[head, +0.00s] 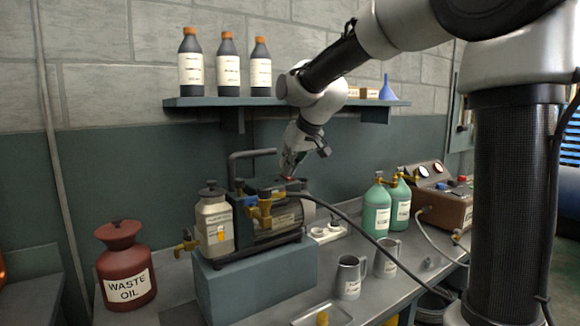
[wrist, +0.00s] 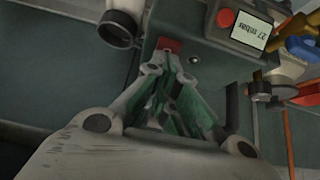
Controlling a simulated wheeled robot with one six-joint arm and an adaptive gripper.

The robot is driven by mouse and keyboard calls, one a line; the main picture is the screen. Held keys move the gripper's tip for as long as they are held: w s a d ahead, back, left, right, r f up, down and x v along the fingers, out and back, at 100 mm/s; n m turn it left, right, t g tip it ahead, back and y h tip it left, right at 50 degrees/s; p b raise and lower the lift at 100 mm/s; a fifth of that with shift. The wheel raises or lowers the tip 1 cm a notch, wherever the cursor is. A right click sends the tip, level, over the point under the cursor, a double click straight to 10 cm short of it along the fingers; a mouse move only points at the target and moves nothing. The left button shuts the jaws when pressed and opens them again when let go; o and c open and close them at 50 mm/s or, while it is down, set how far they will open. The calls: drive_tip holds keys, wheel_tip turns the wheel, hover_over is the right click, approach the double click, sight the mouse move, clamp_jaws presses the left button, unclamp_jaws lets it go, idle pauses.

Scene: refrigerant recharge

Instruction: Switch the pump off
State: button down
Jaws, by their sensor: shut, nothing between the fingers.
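The pump (head: 278,222) stands on a blue-grey block on the bench, with a black handle and brass fittings. My gripper (head: 289,172) is shut and empty, pointing down at the pump's top. In the wrist view its closed fingertips (wrist: 163,62) are right beside a small red switch (wrist: 168,44) on the pump's dark green housing. I cannot tell whether they touch it, and the switch's position is not clear. A round red button (wrist: 226,18) sits farther right in the wrist view, beside a small lit display (wrist: 251,30).
A red waste oil can (head: 125,268) stands left of the pump. Green cylinders (head: 377,208), metal jugs (head: 349,278) and a brown gauge box (head: 445,205) stand to the right. A black hose (head: 355,226) runs right from the pump. A shelf (head: 290,102) with bottles hangs above.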

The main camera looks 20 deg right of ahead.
sight(290, 178)
drive_tip(key=shift+w+a+r, duration=0.1)
drive_tip(key=shift+w+a, duration=0.05)
drive_tip(key=shift+w, duration=0.2)
drive_tip(key=shift+r, duration=0.35)
drive_tip(key=r, duration=0.1)
drive_tip(key=s+r, duration=0.1)
drive_tip(key=r, duration=0.2)
drive_tip(key=shift+s+d+r, duration=0.1)
drive_tip(key=shift+s+d, duration=0.05)
drive_tip(key=shift+d, duration=0.15)
drive_tip(key=s+d+r, duration=0.2)
drive_tip(key=s+r, duration=0.3)
drive_tip(key=s, duration=0.1)
drive_tip(key=shift+s+d, duration=0.15)
drive_tip(key=shift+s, duration=0.25)
